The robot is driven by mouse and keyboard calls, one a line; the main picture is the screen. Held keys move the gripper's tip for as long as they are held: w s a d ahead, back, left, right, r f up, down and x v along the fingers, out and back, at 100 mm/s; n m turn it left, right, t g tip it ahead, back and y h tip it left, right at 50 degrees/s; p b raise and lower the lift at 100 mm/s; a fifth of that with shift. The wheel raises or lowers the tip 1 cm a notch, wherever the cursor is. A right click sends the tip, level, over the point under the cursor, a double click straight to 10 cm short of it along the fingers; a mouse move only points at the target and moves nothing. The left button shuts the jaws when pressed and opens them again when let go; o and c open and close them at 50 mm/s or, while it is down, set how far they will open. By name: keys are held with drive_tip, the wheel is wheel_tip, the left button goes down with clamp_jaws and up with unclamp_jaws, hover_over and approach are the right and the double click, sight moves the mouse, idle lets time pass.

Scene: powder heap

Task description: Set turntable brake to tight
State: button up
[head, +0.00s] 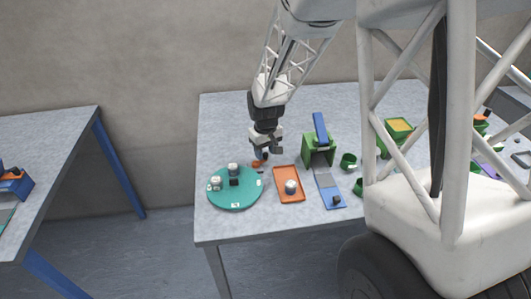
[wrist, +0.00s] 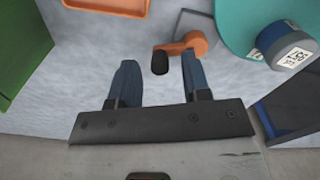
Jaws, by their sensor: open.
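The turntable is a round teal disc (head: 236,198) at the front left of the table; its edge shows at the upper right of the wrist view (wrist: 240,25). Beside it is the brake, an orange lever (wrist: 196,42) with a black knob (wrist: 160,62) at its left end. In the head view the orange part (head: 256,164) is small and partly hidden by my gripper (head: 263,154). In the wrist view my gripper (wrist: 159,78) is open, with the black knob showing between its two fingertips. I cannot tell whether a finger touches it.
Small jars (head: 233,169) stand on the turntable; one labelled jar (wrist: 285,45) is close at the right in the wrist view. An orange tray (head: 280,197) holding a jar lies right of the turntable. A green stand (head: 308,154) with a blue top is further right.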

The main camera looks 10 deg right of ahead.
drive_tip(key=shift+f, duration=0.5)
drive_tip(key=shift+c, duration=0.2)
clamp_jaws()
drive_tip(key=shift+s+m, duration=0.1)
drive_tip(key=shift+m, duration=0.2)
drive_tip(key=shift+s+d+m, duration=0.15)
drive_tip(key=shift+s+m, duration=0.15)
drive_tip(key=shift+m, duration=0.7)
drive_tip(key=shift+o, duration=0.2)
unclamp_jaws()
